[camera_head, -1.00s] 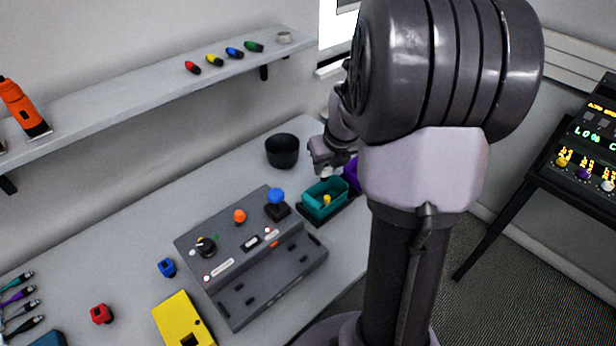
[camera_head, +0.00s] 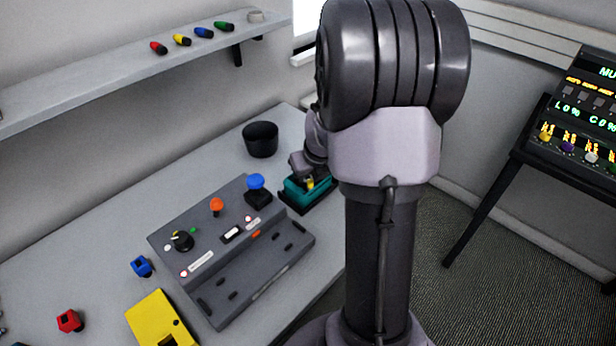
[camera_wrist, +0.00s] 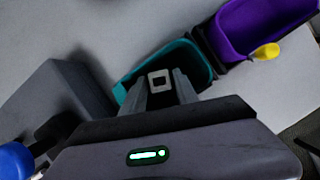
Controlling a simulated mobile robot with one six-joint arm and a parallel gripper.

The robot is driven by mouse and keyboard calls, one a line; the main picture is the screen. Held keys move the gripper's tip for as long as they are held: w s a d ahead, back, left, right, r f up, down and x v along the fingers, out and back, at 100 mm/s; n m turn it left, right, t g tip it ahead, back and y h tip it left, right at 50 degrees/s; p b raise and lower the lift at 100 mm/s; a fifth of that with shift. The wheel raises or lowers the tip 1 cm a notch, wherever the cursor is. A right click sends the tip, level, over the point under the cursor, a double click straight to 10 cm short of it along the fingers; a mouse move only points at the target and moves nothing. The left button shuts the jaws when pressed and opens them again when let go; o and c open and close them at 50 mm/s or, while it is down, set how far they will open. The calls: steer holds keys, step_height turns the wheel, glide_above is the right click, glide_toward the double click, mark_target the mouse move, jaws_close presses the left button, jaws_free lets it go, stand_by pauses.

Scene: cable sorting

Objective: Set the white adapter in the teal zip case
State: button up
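The white adapter (camera_wrist: 150,83), a small pale square block with a dark middle, sits between the fingertips of my gripper (camera_wrist: 160,88) in the wrist view. The fingers meet its sides, so my gripper is shut on it. The teal zip case (camera_wrist: 199,57) is open and lies directly under the fingertips; the wrist view does not show clearly how deep the adapter is. In the head view my gripper (camera_head: 306,176) is low over the teal zip case (camera_head: 297,197), and the adapter cannot be made out there. A small yellow piece (camera_head: 311,184) shows at the case.
An open purple case (camera_wrist: 232,45) with a yellow piece (camera_wrist: 267,51) stands right beside the teal one. A grey control panel (camera_head: 215,255) with a blue knob (camera_head: 256,181) lies left of the teal case. A black cup (camera_head: 260,140) stands behind.

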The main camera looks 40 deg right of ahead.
steer(key=shift+r, duration=0.25)
steer(key=p+v, duration=0.7)
steer(key=v, duration=0.5)
steer(key=a+r+n+t+y, duration=0.1)
steer(key=a+r+n, duration=0.6)
steer(key=a+n, duration=0.5)
steer(key=s+a+r+n+y, duration=0.1)
steer(key=s+a+r+n, duration=0.1)
steer(key=s+a+n, duration=0.4)
steer(key=s+a+r+n+y, duration=0.1)
steer(key=s+a+r+n, duration=0.2)
steer(key=s+a+n, duration=0.3)
steer(key=a+n, duration=0.5)
steer(key=n, duration=0.6)
steer(key=shift+s+t, duration=0.3)
steer(key=shift+s, duration=0.1)
